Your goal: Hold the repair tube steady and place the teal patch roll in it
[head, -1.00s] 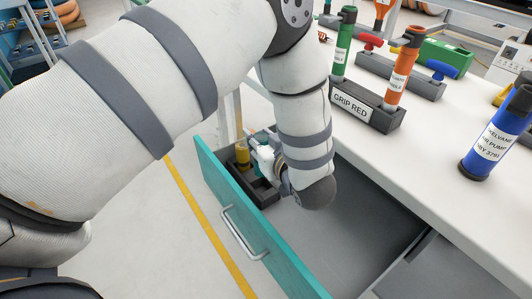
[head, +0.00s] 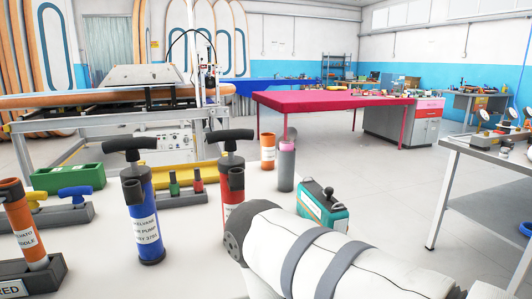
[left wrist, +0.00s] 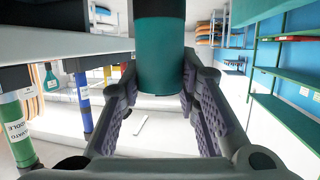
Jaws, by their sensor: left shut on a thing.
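In the left wrist view a teal cylinder with a dark band at its top, the teal patch roll (left wrist: 160,62), stands between the fingers of my left gripper (left wrist: 160,80). The gripper is shut on it, and the roll's upper end is cut off by the frame. In the head view an orange tube (head: 268,142) with a white label stands on the white bench, beside a grey cylinder (head: 286,172) with a pink upper part. I cannot tell which is the repair tube. My arm crosses the lower right of the head view; neither gripper shows there.
Blue (head: 143,222) and red (head: 231,190) hand pumps stand on the white bench. A teal box with a black handle (head: 328,220) is close behind my arm. A pink-red table (head: 325,101) stands beyond clear floor.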

